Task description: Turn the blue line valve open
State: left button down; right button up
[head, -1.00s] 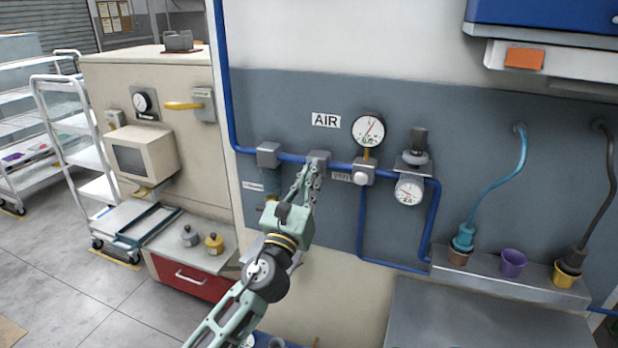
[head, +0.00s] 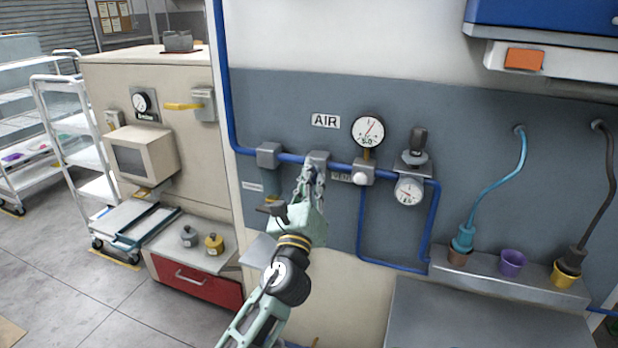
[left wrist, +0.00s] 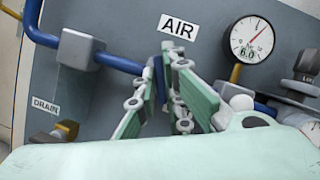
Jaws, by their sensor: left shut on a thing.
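The blue line (head: 340,166) runs along the grey wall panel below the AIR sign (head: 326,121). A grey valve block (head: 318,156) sits on it, under the sign. My left gripper (head: 310,172) is at the front of this block, its fingers pointing up at it. In the left wrist view my left gripper (left wrist: 166,68) is closed on a narrow blue valve handle (left wrist: 159,80), seen between the fingers. The fingers hide most of the handle and the block behind it. My right gripper is not in view.
A gauge (head: 368,131) stands above the line to the right, with a regulator (head: 415,160) beyond it. Another grey block (head: 269,155) is on the line to the left. A ledge (head: 480,272) with coloured cups is at the lower right. A beige cabinet (head: 215,140) stands left.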

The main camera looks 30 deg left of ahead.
pick_arm(q)
jog(key=shift+d+r+n+g+y+p, duration=0.1)
jog(key=shift+n+g+y+p, duration=0.25)
jog(key=shift+n+g+p, duration=1.45)
jog(key=shift+a+n+g+y+p, duration=0.1)
jog(key=shift+n+y+p, duration=0.3)
jog(key=shift+n, duration=2.85)
jog(key=shift+d+r+n+g+y+p, duration=0.1)
jog(key=shift+n+g+y+p, duration=0.15)
jog(key=shift+n+g+p, duration=1.55)
jog(key=shift+f+n+t+b, duration=0.1)
jog(key=shift+n+t+b, duration=0.5)
jog(key=shift+n+t, duration=0.3)
jog(key=c, duration=1.9)
grip_release()
jog(key=shift+o, duration=0.2)
